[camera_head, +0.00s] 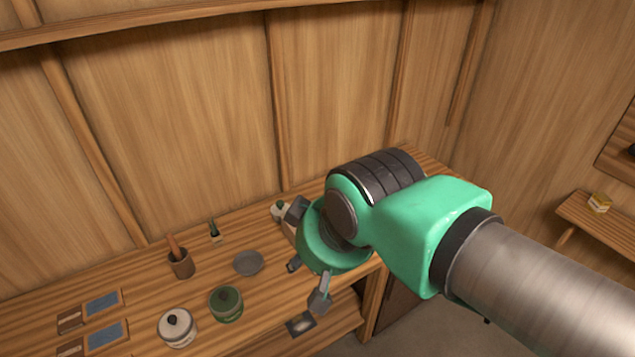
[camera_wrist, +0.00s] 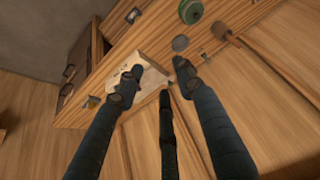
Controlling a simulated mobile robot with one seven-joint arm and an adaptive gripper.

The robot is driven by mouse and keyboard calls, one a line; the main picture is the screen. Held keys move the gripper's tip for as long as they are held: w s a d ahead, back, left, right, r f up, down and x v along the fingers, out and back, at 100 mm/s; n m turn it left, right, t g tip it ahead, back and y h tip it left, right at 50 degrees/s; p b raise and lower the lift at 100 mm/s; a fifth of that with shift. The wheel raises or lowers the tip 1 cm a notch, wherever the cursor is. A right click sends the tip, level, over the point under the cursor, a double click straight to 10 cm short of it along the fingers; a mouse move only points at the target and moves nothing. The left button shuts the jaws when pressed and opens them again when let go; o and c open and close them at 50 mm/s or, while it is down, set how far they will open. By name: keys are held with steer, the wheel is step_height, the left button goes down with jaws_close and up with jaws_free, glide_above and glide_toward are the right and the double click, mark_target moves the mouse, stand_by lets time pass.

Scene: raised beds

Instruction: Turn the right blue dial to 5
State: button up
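My gripper (camera_head: 307,282) hangs over the right part of the wooden workbench in the head view, with its dark fingers spread and nothing between them there. In the wrist view my gripper (camera_wrist: 158,78) is open, its fingers pointing towards a pale box (camera_wrist: 151,77) on the bench. The left finger overlaps the box's left side. Whether a finger touches it I cannot tell. Small dark marks show on the box, too small to read. No blue dial can be made out in either view; my arm and fingers hide part of the bench.
Blue-topped panels (camera_head: 104,303) lie at the left. A wooden wall rises behind.

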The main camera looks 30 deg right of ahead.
steer(key=w+d+f+n+g+p, duration=0.3)
steer(key=w+d+n, duration=0.6)
steer(key=w+d, duration=0.7)
steer(key=w+d+f+n+g+p, duration=0.1)
steer(key=w+d+f+n, duration=0.3)
steer(key=d+f, duration=0.3)
steer(key=w+d+f+n+g+p, duration=0.1)
steer(key=w+d+f+n+p, duration=0.1)
steer(key=w+d+f+n, duration=0.3)
steer(key=d+f, duration=0.3)
steer(key=d, duration=0.4)
steer(key=shift+d+g+p, duration=0.3)
steer(key=shift+w, duration=0.1)
step_height(320, 180, down, 14)
steer(key=shift+r+b, duration=0.1)
steer(key=shift+b, duration=0.3)
steer(key=shift+c, duration=0.5)
